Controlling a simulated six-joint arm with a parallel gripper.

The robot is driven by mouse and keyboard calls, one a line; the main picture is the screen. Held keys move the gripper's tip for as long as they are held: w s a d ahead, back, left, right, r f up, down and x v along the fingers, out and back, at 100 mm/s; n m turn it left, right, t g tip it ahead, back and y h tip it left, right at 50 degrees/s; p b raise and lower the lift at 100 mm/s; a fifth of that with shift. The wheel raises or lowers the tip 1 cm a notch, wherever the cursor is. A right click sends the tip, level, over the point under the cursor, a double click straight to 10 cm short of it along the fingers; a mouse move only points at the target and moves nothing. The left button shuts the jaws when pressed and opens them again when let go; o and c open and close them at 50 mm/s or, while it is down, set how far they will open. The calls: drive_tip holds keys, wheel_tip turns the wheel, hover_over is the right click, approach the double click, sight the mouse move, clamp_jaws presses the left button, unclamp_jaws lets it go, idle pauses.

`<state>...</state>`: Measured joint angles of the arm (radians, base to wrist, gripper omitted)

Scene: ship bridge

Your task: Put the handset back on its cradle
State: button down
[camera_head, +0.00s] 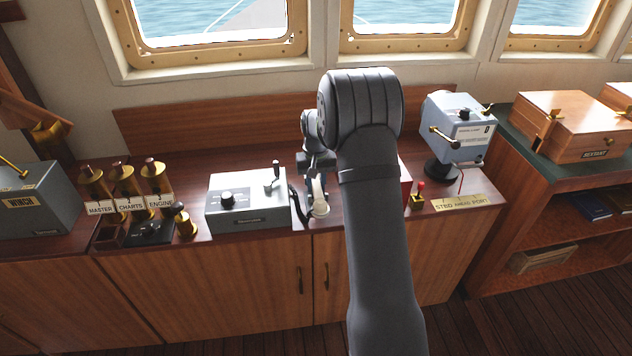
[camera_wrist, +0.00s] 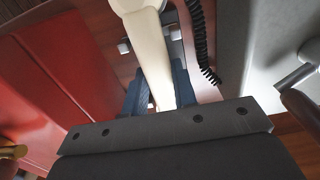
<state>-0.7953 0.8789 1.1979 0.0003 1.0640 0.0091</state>
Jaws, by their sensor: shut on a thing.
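The cream handset (camera_wrist: 153,58) is between the blue-grey fingers of my gripper (camera_wrist: 158,92), which is shut on it. In the wrist view it runs up to the top edge, where its rounded end is cut off. In the head view the handset (camera_head: 320,200) shows as a small pale piece under my gripper (camera_head: 317,172), by the counter's front. Its black coiled cord (camera_wrist: 203,42) hangs on the right. A grey piece with short pegs (camera_wrist: 125,46) shows behind the handset; it looks like part of the cradle, mostly hidden. I cannot tell whether the handset touches it.
A grey console (camera_head: 248,201) with a knob and lever stands close left of my gripper. A red box (camera_wrist: 60,75) is close on the other side, mostly behind my arm in the head view. A lamp-like grey unit (camera_head: 458,127) and brass-topped cylinders (camera_head: 122,180) stand farther away.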

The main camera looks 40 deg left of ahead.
drive_tip(key=c, duration=1.1)
unclamp_jaws()
wheel_tip(320, 180, up, 18)
drive_tip(key=shift+f, duration=0.25)
wheel_tip(320, 180, down, 17)
drive_tip(key=shift+f, duration=0.1)
drive_tip(key=shift+r, duration=0.7)
drive_tip(key=shift+f, duration=0.1)
